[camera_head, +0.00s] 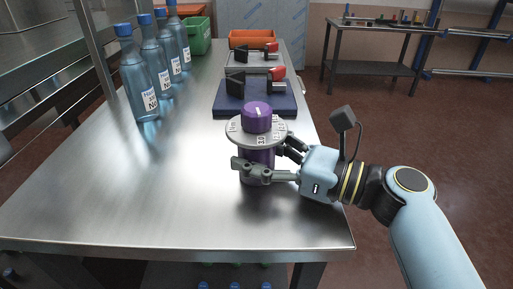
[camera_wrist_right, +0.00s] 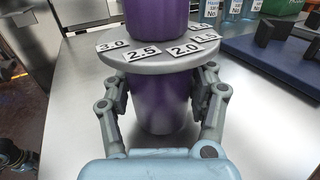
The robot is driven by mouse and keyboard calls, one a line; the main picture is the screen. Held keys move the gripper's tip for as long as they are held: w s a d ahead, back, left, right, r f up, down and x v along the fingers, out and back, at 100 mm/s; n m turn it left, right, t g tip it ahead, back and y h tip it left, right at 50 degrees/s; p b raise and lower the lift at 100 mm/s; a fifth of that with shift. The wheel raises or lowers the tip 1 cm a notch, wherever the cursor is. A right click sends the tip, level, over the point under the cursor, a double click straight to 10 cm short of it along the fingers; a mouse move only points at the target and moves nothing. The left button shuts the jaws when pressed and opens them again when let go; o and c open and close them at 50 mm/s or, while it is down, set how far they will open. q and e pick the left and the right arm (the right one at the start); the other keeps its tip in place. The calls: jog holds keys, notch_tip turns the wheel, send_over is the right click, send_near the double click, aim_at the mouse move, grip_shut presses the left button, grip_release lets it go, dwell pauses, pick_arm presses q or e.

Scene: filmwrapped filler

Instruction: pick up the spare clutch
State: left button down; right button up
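The clutch is a purple cylinder with a ribbed knob (camera_head: 257,116) on top and a wide grey disc (camera_head: 240,136) marked with numbers around it. It stands upright near the right side of the steel table. My right gripper (camera_head: 262,172) reaches in from the right, with one finger in front of the purple lower body and one behind. In the right wrist view, the fingers (camera_wrist_right: 162,92) flank the purple body (camera_wrist_right: 161,106) just under the disc. Their tips are partly hidden, and I cannot tell whether they press on it. My left gripper is out of view.
Beyond the clutch, a dark blue base (camera_head: 254,98) carries black and red parts, with a similar grey one (camera_head: 240,63) behind. Several labelled blue bottles (camera_head: 137,75) line the left edge. Green (camera_head: 199,36) and orange (camera_head: 252,38) bins stand farther back. The front-left tabletop (camera_head: 130,190) is clear.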

aim_at(259, 127)
jog(key=c, duration=0.9)
jog(key=shift+r, duration=0.1)
jog(key=shift+c, duration=0.5)
jog(key=shift+w, duration=0.1)
jog(key=shift+r+p, duration=0.3)
jog(key=shift+r, duration=0.6)
notch_tip(259, 127, up, 3)
jog(key=shift+d+f+p, duration=0.1)
jog(key=shift+f+p, duration=0.1)
jog(key=shift+p, duration=0.2)
jog(key=s+d+r, duration=0.2)
jog(key=d, duration=0.1)
jog(key=s+d+r+p, duration=0.1)
jog(key=s+d+r, duration=0.1)
jog(key=d, duration=0.1)
jog(key=s+d+r, duration=0.2)
jog(key=d, duration=0.1)
jog(key=shift+s+d+r, duration=0.1)
jog(key=shift+d+r, duration=0.2)
jog(key=shift+d, duration=0.1)
